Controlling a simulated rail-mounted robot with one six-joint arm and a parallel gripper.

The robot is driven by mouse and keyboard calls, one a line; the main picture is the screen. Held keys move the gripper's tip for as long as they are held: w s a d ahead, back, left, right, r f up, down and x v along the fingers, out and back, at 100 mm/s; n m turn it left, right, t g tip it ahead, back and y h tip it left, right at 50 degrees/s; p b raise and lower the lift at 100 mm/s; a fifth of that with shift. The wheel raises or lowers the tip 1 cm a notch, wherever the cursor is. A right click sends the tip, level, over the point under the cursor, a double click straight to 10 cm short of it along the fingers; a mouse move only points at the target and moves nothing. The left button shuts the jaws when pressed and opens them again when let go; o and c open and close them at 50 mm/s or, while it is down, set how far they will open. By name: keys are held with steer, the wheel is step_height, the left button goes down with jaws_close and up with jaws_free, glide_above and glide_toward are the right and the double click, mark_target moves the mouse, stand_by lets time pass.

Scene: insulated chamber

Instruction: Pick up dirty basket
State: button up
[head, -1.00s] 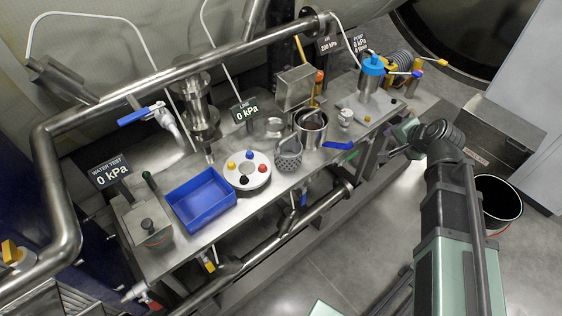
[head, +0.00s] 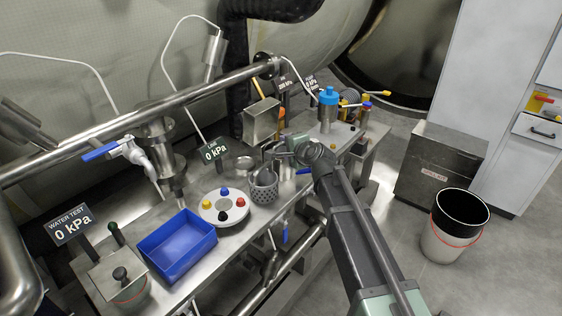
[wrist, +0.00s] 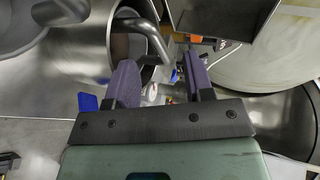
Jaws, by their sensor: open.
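A grey perforated basket (head: 264,187) with a raised handle stands on the steel bench, right of the white round disc; I cannot tell from its surface whether it is the dirty one. My gripper (head: 290,146) is over the bench beyond and to the right of this basket, beside a steel pot that my arm partly covers. In the wrist view my gripper (wrist: 160,82) is open, with two dark fingers apart and nothing clearly held between them. A bent steel handle (wrist: 143,27) shows just past the fingertips, over a round steel vessel (wrist: 122,47).
A blue tray (head: 178,242) and the white disc with coloured knobs (head: 223,206) are on the bench at left. A steel box (head: 261,120) and a blue-capped cylinder (head: 328,108) stand farther back. A pipe (head: 150,112) runs above the bench. A bucket (head: 455,240) is on the floor.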

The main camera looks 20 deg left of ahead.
mark_target(282, 144)
steer(key=b+x, duration=0.1)
steer(key=x, duration=0.3)
steer(key=shift+w+a+f, duration=0.2)
steer(key=shift+r, duration=0.1)
steer(key=shift+s+d, duration=0.1)
jaws_close()
